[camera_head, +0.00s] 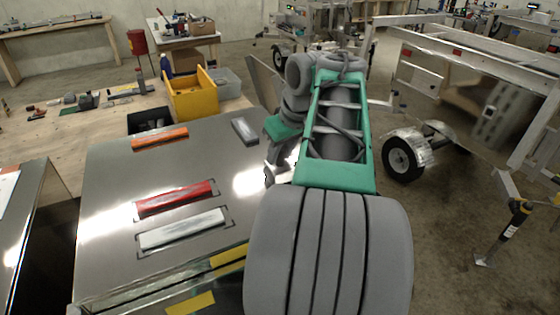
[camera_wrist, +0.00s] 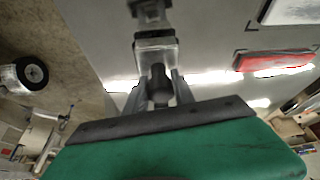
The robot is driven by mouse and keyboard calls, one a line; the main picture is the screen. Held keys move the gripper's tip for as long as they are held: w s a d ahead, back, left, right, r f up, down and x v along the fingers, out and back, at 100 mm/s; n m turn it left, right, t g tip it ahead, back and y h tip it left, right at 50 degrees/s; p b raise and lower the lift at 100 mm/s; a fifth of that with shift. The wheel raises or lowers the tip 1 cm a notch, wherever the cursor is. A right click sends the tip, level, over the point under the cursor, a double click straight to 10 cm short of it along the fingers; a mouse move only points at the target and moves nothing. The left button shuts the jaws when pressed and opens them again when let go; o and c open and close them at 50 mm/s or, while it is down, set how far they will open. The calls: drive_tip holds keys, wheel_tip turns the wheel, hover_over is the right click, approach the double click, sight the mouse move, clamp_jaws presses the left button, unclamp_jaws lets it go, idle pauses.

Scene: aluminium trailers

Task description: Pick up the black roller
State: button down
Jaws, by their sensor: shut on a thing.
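My gripper (camera_wrist: 160,92) shows in the wrist view as two grey fingers beyond the green wrist. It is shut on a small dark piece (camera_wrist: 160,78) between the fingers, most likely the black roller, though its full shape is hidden. A grey block and a darker part show just beyond the fingers; I cannot tell if they belong to it or are a reflection. In the head view my gripper (camera_head: 275,168) is over the right side of the shiny metal top (camera_head: 115,175), largely hidden by my arm.
On the metal top lie an orange bar (camera_head: 160,138), a red bar (camera_head: 175,198), a white bar (camera_head: 182,230) and a dark grey bar (camera_head: 244,131). A yellow bin (camera_head: 192,97) stands behind on the wooden bench (camera_head: 70,135). A wheeled trailer (camera_head: 405,158) stands to the right.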

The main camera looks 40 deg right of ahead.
idle(0.3)
drive_tip(key=shift+r, duration=0.55)
wheel_tip(320, 180, up, 3)
drive_tip(key=shift+s+a+p, duration=0.1)
drive_tip(key=shift+p, duration=0.4)
drive_tip(key=s+a+r+p, duration=0.5)
drive_tip(key=s+a+r, duration=0.4)
drive_tip(key=a, duration=0.1)
drive_tip(key=shift+s, duration=0.15)
